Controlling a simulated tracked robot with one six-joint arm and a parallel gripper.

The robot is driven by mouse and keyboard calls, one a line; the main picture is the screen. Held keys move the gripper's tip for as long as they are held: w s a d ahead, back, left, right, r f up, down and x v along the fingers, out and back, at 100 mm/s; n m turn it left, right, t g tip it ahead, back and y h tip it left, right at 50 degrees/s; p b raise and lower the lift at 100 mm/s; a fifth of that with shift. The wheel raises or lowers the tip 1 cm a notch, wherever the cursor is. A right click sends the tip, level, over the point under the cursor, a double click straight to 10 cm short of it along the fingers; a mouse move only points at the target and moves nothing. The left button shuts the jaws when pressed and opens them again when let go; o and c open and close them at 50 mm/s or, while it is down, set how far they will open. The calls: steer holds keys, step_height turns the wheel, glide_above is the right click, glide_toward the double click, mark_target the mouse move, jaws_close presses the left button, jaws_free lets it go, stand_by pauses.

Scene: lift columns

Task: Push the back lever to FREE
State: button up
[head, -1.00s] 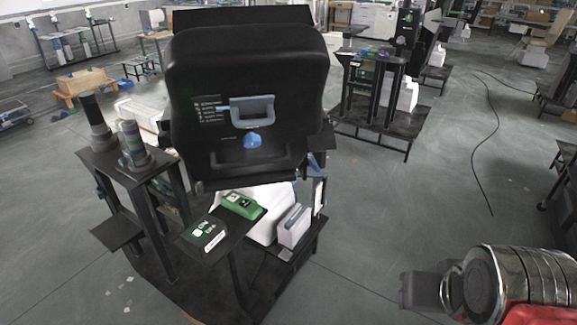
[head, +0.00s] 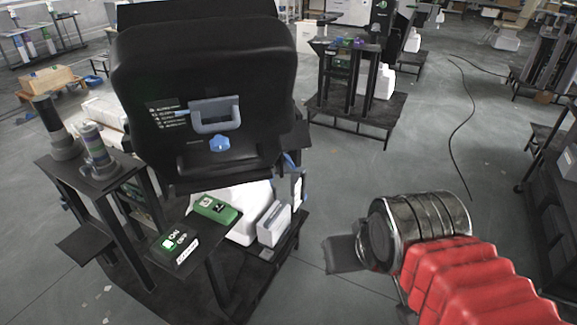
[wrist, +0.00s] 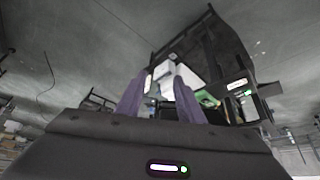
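A lift column station with a black padded back (head: 250,100) stands left of centre in the head view. A grey-blue U-shaped handle (head: 214,115) and a blue knob (head: 219,143) sit on it, beside a small printed list. I cannot tell which part is the back lever, and no FREE mark is readable. My gripper (head: 343,255) is right of the station, apart from it. In the wrist view its two purple-grey fingers (wrist: 160,97) stand apart with nothing held between them. The station shows beyond them.
A green box (head: 215,208) and an ON/OFF panel (head: 175,243) sit on low shelves of the station. Dark cylinders (head: 57,130) stand on its left post. Another station (head: 357,110) stands behind. The floor right of the station is open, with a cable (head: 463,130).

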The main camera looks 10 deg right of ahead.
steer(key=shift+f, duration=0.1)
steer(key=w+d+f+t, duration=0.1)
steer(key=w+d+f, duration=0.2)
steer(key=w+f, duration=1.45)
steer(key=w+d+f+t, duration=0.1)
steer(key=w+d+f, duration=0.1)
steer(key=w+f, duration=1.55)
steer(key=w+a+n+t+y, duration=0.1)
steer(key=w+t, duration=0.4)
steer(key=w, duration=0.4)
steer(key=w+a+r+t+y, duration=0.1)
steer(key=w+a+r+t, duration=0.1)
steer(key=r+t, duration=0.3)
step_height(320, 180, up, 4)
steer(key=shift+w+r+n+y, duration=0.25)
steer(key=shift+w+n+y, duration=0.15)
steer(key=shift+w, duration=0.1)
